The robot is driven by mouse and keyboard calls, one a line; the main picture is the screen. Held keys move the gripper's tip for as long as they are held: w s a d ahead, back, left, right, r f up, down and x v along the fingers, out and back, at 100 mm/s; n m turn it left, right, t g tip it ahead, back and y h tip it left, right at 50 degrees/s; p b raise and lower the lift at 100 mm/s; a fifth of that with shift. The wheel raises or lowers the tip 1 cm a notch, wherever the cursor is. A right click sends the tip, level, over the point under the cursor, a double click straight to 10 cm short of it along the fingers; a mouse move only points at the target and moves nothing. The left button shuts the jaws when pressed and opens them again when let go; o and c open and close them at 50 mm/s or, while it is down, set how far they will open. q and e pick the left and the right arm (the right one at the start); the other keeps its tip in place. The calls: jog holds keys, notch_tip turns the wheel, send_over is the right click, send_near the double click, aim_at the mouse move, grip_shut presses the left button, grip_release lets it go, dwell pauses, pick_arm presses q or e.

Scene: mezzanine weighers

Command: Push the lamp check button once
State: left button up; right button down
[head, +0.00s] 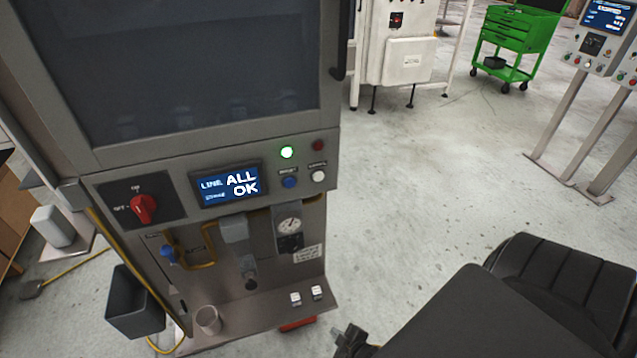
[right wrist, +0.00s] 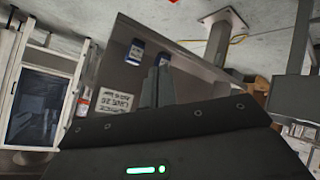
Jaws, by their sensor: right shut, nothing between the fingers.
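The grey machine's control panel (head: 105,185) is in the left half of the head view. On its right side are a blue button (head: 289,182) and a white button (head: 318,176), each under a small label too blurred to read, so I cannot tell surely which is the lamp check button. Above them are a lit green lamp (head: 287,152) and a dark red lamp or button (head: 318,145). My right gripper (head: 350,340) is shut and empty at the bottom, well below and apart from the buttons. Its fingers show in the right wrist view (right wrist: 158,88). My left gripper is out of view.
A display (head: 228,185) reads ALL OK, beside a red rotary switch (head: 143,208). A gauge (head: 289,226), a cup (head: 207,320) and a protruding shelf (head: 255,318) lie below the panel. Open floor (head: 430,170) lies right of the machine; a green cart (head: 515,40) stands behind.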

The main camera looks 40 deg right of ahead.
jog(key=w+r+n+t+b, duration=0.1)
jog(key=w+r+t, duration=0.2)
jog(key=r, duration=0.4)
jog(key=w+d+r+n+t+b, duration=0.1)
jog(key=w+r+t, duration=0.1)
jog(key=w+r, duration=0.35)
jog(key=w+r+n+t, duration=0.1)
jog(key=w+r+t, duration=0.15)
jog(key=r, duration=0.65)
notch_tip(320, 180, up, 12)
jog(key=n+t+h+b, duration=0.1)
jog(key=t, duration=0.3)
jog(key=t+h+b, duration=0.2)
jog(key=t, duration=0.3)
send_near(319, 177)
jog(key=s+a+r, duration=0.3)
jog(key=s+r, duration=0.3)
jog(key=shift+w+n, duration=0.15)
jog(key=shift+n, duration=0.15)
jog(key=shift+w, duration=0.15)
jog(key=w+d+b, duration=0.1)
jog(key=w+d, duration=0.2)
jog(key=w, duration=0.5)
jog(key=shift+w, duration=0.15)
